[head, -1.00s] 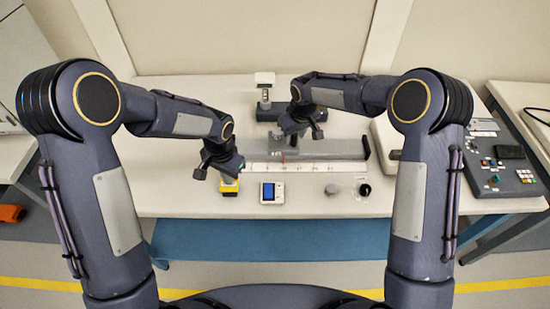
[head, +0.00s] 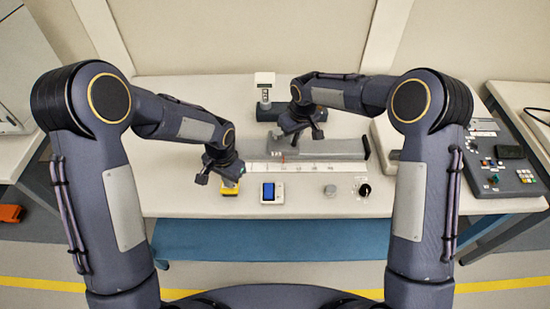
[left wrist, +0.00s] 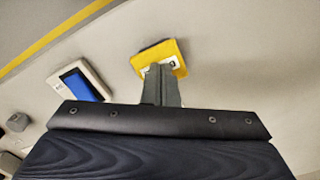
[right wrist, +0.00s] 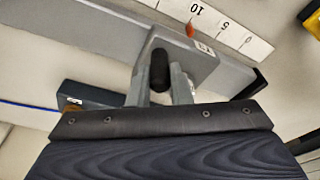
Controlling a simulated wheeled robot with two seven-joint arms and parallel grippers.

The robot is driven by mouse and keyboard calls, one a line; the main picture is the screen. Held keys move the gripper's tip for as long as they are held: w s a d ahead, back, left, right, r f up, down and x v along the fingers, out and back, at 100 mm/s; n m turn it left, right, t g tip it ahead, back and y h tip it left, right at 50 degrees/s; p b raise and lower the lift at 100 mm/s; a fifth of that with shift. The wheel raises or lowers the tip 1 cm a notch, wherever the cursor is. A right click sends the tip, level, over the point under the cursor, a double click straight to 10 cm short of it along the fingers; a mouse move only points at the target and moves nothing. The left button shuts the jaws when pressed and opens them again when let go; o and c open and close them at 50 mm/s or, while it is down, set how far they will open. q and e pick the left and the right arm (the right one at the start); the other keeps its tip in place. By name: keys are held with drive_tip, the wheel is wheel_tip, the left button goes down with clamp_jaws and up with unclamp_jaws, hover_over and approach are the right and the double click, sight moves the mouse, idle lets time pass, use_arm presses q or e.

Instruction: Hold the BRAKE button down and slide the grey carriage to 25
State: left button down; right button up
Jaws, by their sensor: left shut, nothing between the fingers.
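My left gripper (head: 231,184) is shut and empty over the yellow button box (head: 231,189). In the left wrist view its fingertips (left wrist: 158,68) overlap the near edge of the yellow box (left wrist: 162,52) and hide the button; I cannot tell whether they touch it. My right gripper (head: 297,138) is over the grey carriage (right wrist: 203,49) on the rail. In the right wrist view its fingers (right wrist: 161,75) stand on either side of a black knob (right wrist: 160,68); whether they press on it is unclear. The red pointer (right wrist: 190,30) is near 10 on the white scale (right wrist: 237,36).
A grey knob (head: 330,190) and a black knob (head: 364,190) are further right. The rail's dark end stop (head: 366,148) is at the right. A control panel (head: 508,170) stands far right.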

clamp_jaws()
drive_tip(key=shift+d, duration=7.5)
drive_tip(key=o, duration=0.6)
unclamp_jaws()
drive_tip(key=shift+o, duration=0.2)
drive_tip(key=shift+r, duration=0.1)
wheel_tip(320, 180, up, 8)
